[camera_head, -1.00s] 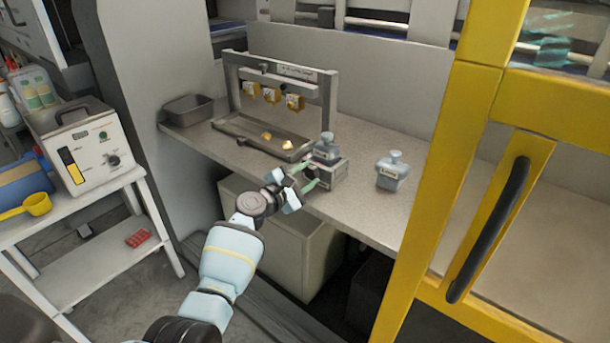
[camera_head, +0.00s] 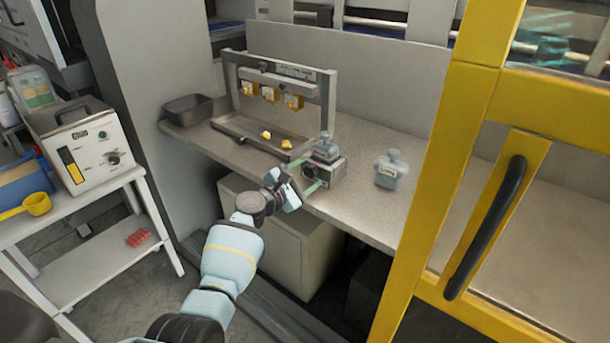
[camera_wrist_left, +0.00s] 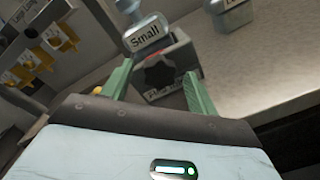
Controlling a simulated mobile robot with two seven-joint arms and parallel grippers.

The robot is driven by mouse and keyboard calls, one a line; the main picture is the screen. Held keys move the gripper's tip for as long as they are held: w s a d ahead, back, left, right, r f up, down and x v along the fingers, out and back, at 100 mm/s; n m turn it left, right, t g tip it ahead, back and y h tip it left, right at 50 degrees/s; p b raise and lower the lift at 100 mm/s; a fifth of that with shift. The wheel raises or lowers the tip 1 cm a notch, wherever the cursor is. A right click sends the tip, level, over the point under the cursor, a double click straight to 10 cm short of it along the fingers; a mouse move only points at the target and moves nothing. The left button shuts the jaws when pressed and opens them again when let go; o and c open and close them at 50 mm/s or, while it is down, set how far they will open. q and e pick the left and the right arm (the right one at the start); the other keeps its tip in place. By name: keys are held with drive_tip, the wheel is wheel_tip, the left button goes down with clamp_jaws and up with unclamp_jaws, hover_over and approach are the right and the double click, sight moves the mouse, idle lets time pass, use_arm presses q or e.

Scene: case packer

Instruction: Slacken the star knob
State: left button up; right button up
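The dark star knob (camera_wrist_left: 160,72) is on the front face of a small grey block (camera_head: 337,173) at the bench's front edge. A grey-blue container labelled "Small" (camera_wrist_left: 146,33) stands on top of the block; it also shows in the head view (camera_head: 326,148). My left gripper (camera_head: 312,171) is open in front of the block. In the left wrist view its green fingers (camera_wrist_left: 156,72) lie on either side of the knob, with gaps visible between each finger and the knob. How deep the tips reach around it is unclear. My right gripper is not in view.
A second grey-blue container (camera_head: 391,170) stands to the right on the bench. A yellow door frame (camera_head: 440,160) bounds the right side. The bench between is clear.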

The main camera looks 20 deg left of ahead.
use_arm(q)
drive_tip(key=shift+s+a+r, duration=0.1)
drive_tip(key=shift+s+a, duration=0.15)
drive_tip(key=shift+s, duration=0.2)
drive_tip(key=p+v, duration=0.1)
drive_tip(key=v, duration=0.5)
drive_tip(key=shift+s+p, duration=0.4)
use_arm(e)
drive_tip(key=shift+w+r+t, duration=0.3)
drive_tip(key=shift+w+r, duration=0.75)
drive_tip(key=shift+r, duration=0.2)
use_arm(q)
drive_tip(key=shift+a, duration=0.15)
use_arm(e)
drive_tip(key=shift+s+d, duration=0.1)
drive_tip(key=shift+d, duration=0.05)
